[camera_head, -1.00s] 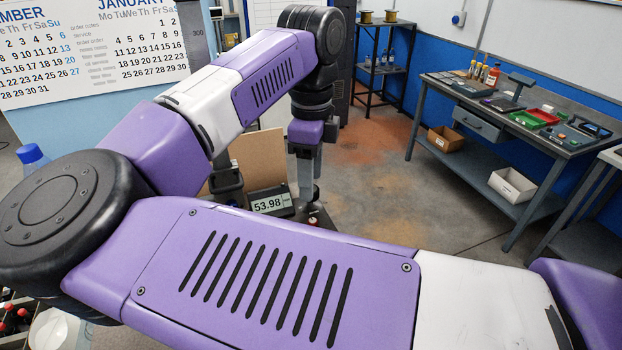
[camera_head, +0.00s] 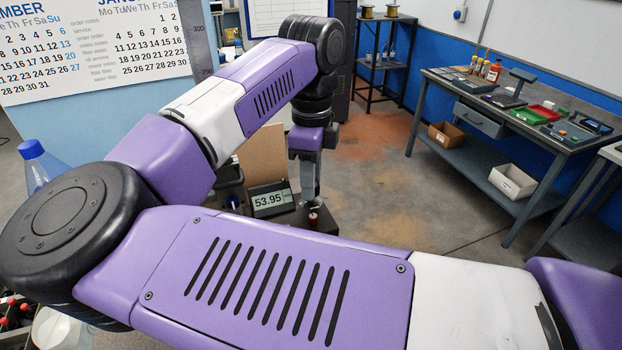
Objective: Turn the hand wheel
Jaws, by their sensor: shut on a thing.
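My gripper (camera_head: 311,196) points straight down at the small dark bench device behind my forearm. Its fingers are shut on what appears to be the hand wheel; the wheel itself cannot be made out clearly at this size. A digital readout (camera_head: 271,199) stands just left of my gripper and shows 53.95. A small knob with a red top (camera_head: 313,217) shows just below the fingertips, on the dark base (camera_head: 325,226). My own arm hides the lower front part of the device.
A brown board (camera_head: 263,158) stands behind the readout. A blue-capped bottle (camera_head: 34,160) is at the left, near my elbow. A workbench (camera_head: 550,125) with trays and bottles stands at the right, apart from the arm. Open floor (camera_head: 385,195) lies between.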

